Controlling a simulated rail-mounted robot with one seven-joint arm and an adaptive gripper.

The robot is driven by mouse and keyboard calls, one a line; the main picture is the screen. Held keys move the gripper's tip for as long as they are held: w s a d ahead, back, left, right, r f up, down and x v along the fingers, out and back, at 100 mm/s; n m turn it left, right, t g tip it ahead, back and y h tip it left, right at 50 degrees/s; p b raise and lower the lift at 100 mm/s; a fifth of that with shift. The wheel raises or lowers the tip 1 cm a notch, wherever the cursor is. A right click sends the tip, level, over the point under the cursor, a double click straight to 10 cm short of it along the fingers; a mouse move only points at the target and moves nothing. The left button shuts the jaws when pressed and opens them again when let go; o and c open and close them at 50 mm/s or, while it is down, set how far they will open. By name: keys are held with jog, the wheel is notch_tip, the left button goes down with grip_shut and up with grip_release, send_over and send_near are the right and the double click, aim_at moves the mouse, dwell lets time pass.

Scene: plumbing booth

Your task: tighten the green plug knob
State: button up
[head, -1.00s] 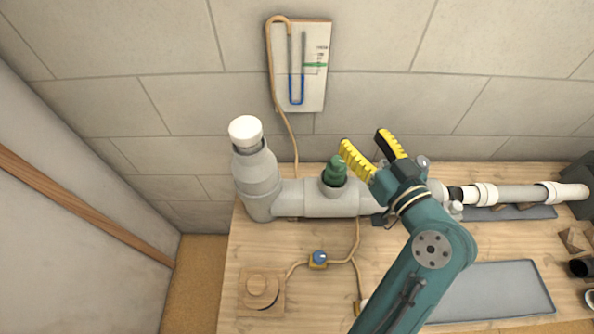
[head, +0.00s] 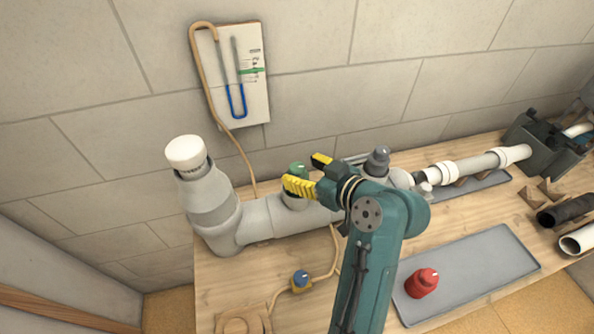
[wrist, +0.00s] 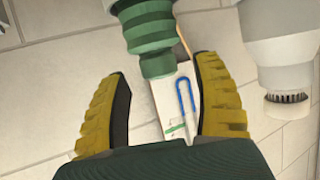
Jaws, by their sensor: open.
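The green plug knob (head: 298,171) stands on top of the grey pipe (head: 262,219), partly hidden by my gripper (head: 300,171). In the wrist view the ridged green knob (wrist: 150,38) enters from the top, and its narrower end reaches between the tips of my gripper (wrist: 163,72). The two yellow fingers are open, one on each side of that end, with a visible gap on both sides. I see no contact.
A white-capped pipe riser (head: 187,154) stands to the left. A panel with a blue U-tube (head: 233,95) hangs on the wall behind. A red knob (head: 422,283) sits on the grey tray (head: 490,262). A blue valve (head: 301,279) is in front of the pipe.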

jog(key=shift+x, duration=1.2)
jog(key=c, duration=1.2)
